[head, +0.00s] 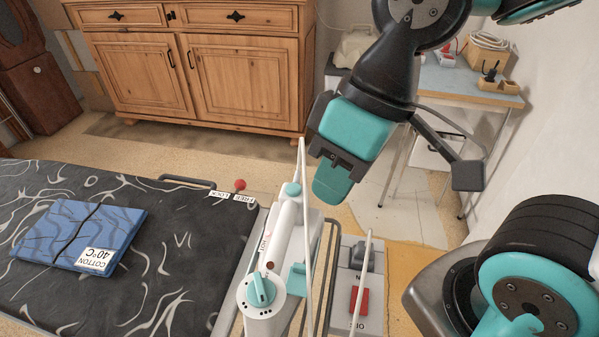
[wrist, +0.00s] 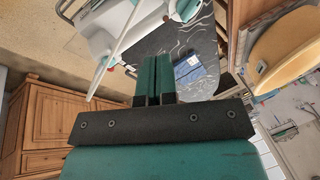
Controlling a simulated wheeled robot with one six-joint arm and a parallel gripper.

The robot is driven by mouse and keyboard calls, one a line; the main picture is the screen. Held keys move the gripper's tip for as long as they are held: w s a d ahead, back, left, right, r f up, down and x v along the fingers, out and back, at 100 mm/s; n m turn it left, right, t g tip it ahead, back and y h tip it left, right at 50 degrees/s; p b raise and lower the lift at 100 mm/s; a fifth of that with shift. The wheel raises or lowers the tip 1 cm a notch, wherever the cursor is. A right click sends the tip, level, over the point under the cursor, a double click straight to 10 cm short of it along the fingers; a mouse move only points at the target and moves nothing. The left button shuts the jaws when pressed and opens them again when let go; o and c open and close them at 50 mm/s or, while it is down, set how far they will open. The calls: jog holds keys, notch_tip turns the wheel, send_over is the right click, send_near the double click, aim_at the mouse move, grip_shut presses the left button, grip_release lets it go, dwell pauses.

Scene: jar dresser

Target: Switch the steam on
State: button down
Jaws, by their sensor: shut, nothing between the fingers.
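A white iron (head: 285,240) lies on the right end of the ironing board, with a teal dial (head: 262,291) on it. To its right, a grey box (head: 343,318) carries a red rocker switch (head: 359,300) with small lettering below that I cannot read surely. Which way the rocker is pressed, I cannot tell. My gripper (head: 331,190) is shut and empty, in the air above and behind the iron and box, touching neither. In the wrist view its teal fingers (wrist: 153,78) are together, with the white iron (wrist: 105,38) beyond at upper left.
The black patterned board (head: 180,235) bears a folded blue cloth (head: 80,235) with a "COTTON 40°C" label. A red knob (head: 239,185) stands by FREE and LOCK labels. Pale cords (head: 304,210) rise beside the iron. A wooden dresser (head: 195,70) and a side table (head: 470,85) stand behind.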

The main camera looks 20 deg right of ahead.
jog(key=shift+w, duration=0.1)
jog(key=w+d+m+g+h+p, duration=0.1)
jog(key=w+d+m+p, duration=0.2)
jog(key=w+m+p, duration=0.9)
jog(key=w+d+f+m+g, duration=0.1)
jog(key=w+d+f+m, duration=0.2)
jog(key=m, duration=0.7)
jog(key=w+d+f+m+g+h+p, duration=0.1)
jog(key=w+d+f+m, duration=0.2)
jog(key=w+f+m, duration=0.5)
jog(key=shift+w+f+m, duration=0.2)
jog(key=shift+w+m, duration=0.15)
jog(key=shift+m, duration=0.75)
